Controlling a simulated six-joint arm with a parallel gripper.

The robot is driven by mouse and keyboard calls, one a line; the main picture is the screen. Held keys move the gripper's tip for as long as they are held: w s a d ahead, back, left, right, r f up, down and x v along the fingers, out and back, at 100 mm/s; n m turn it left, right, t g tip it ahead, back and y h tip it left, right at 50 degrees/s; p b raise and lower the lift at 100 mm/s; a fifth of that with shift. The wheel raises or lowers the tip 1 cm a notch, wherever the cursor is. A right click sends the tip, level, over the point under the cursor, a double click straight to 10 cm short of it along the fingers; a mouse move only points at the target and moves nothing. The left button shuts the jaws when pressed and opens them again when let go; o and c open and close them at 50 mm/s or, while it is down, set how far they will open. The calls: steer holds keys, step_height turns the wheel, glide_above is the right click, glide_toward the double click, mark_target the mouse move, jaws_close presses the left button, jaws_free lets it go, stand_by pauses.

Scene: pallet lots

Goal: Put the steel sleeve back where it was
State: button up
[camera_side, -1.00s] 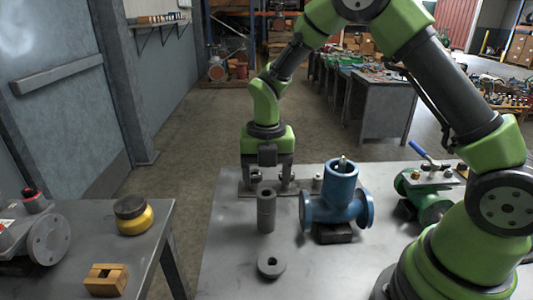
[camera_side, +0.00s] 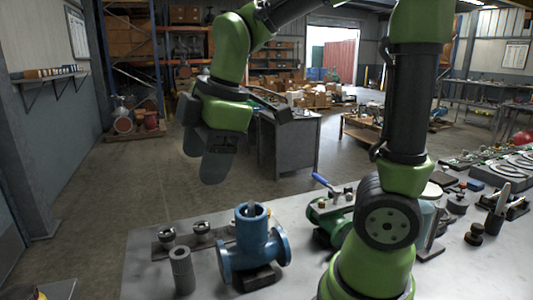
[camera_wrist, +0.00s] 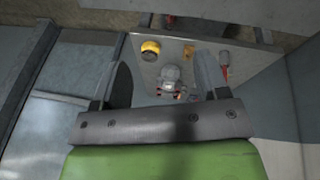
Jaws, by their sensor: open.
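A grey hollow cylinder, which looks like the steel sleeve (camera_side: 181,272), stands upright on the metal table in the side view, just in front of a flat dark strip (camera_side: 160,252). Two round steel fittings, one at left (camera_side: 168,236) and one at right (camera_side: 201,231), sit on the strip. My gripper (camera_side: 203,138) is raised in the air well above the table, far from the sleeve. In the wrist view my gripper (camera_wrist: 163,84) has its two fingers wide apart with nothing held between them. The sleeve does not show in the wrist view.
A blue pipe fitting (camera_side: 252,246) stands close right of the sleeve. A green valve (camera_side: 330,222) with a blue lever is beyond it. The wrist view shows a side table with a yellow, dark-topped container (camera_wrist: 151,48), a grey valve body (camera_wrist: 172,77) and a red-tipped item (camera_wrist: 224,66).

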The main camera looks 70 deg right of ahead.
steer(key=s+r+m+t, duration=0.2)
steer(key=s+m, duration=0.8)
steer(key=m, duration=0.5)
steer(key=shift+s+a+t+y, duration=0.15)
steer(key=shift+a+t+y, duration=0.25)
steer(key=shift+t, duration=0.4)
